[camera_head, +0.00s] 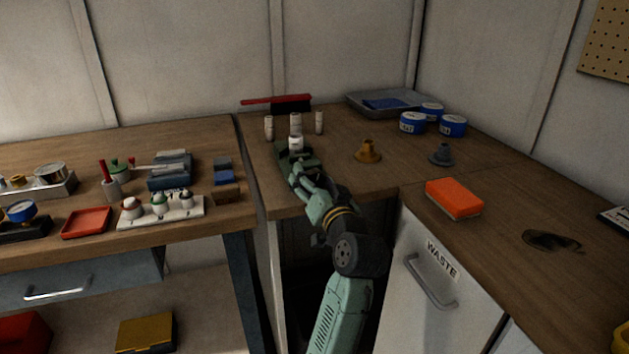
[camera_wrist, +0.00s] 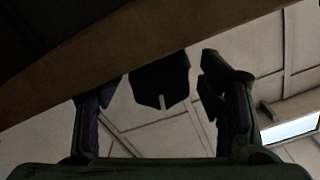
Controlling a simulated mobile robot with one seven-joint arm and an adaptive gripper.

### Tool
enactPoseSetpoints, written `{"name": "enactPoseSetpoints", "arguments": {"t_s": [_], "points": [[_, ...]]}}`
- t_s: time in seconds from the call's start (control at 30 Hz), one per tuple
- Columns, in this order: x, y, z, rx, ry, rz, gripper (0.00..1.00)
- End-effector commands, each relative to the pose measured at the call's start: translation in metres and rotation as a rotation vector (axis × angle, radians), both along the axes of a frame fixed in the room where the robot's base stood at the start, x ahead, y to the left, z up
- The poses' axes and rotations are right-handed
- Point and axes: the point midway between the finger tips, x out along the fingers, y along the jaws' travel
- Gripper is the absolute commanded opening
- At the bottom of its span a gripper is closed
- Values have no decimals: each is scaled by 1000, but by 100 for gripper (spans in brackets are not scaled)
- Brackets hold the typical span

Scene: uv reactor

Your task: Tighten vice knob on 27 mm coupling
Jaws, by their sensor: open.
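A dark green vice (camera_head: 284,155) stands near the bench's front edge in the head view, and a pale coupling (camera_head: 295,143) shows upright at it. Whether the coupling is clamped I cannot tell. My gripper (camera_head: 299,178) reaches up to the vice's near side from below and hides part of it. In the wrist view my gripper (camera_wrist: 160,75) is open. A dark faceted piece (camera_wrist: 160,82), apparently the vice knob, shows between the fingers.
Several pale cylinders, one of them at the left (camera_head: 269,127), stand behind the vice. A brass funnel-shaped part (camera_head: 368,152) and a grey one (camera_head: 441,155) stand to the right. A brown edge (camera_wrist: 130,45) crosses the wrist view. Bench between vice and brass part is clear.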

Motion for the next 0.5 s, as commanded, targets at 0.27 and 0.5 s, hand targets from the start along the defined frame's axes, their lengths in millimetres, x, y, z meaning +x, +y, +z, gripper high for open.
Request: {"name": "enactPoseSetpoints", "arguments": {"t_s": [0.27,0.5], "points": [[-44,-16,0,-2,0,-5,63],[-90,-30,0,-2,-1,-4,63]]}}
